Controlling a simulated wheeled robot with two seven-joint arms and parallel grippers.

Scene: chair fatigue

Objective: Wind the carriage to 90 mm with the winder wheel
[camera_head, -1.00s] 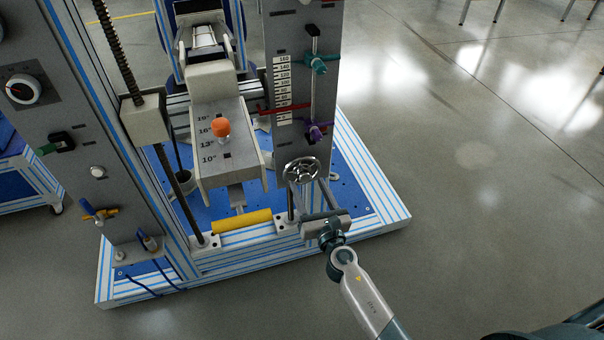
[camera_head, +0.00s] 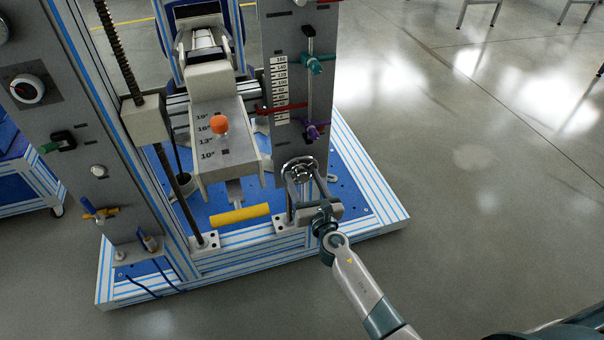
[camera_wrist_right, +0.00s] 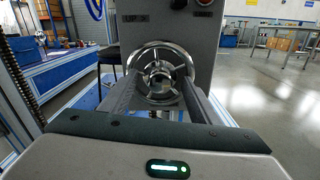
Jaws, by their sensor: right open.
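The chrome winder wheel (camera_head: 300,169) sits low on the front of the grey right-hand column. My right gripper (camera_head: 304,184) is open, with its two fingers reaching toward the wheel. In the right wrist view, the wheel (camera_wrist_right: 160,72) appears between the open fingers (camera_wrist_right: 160,100), one finger at each side. I cannot tell whether they touch the rim. A white scale strip (camera_head: 280,90) with numbers is on the column, and a red pointer (camera_head: 284,107) crosses its lower part. The numbers beside the pointer are too small to read surely. My left gripper is not in view.
Teal (camera_head: 314,64) and purple (camera_head: 314,130) clamps are on a rod beside the scale. A grey seat block with an orange knob (camera_head: 220,125) and a yellow roller (camera_head: 239,214) stand left of the wheel.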

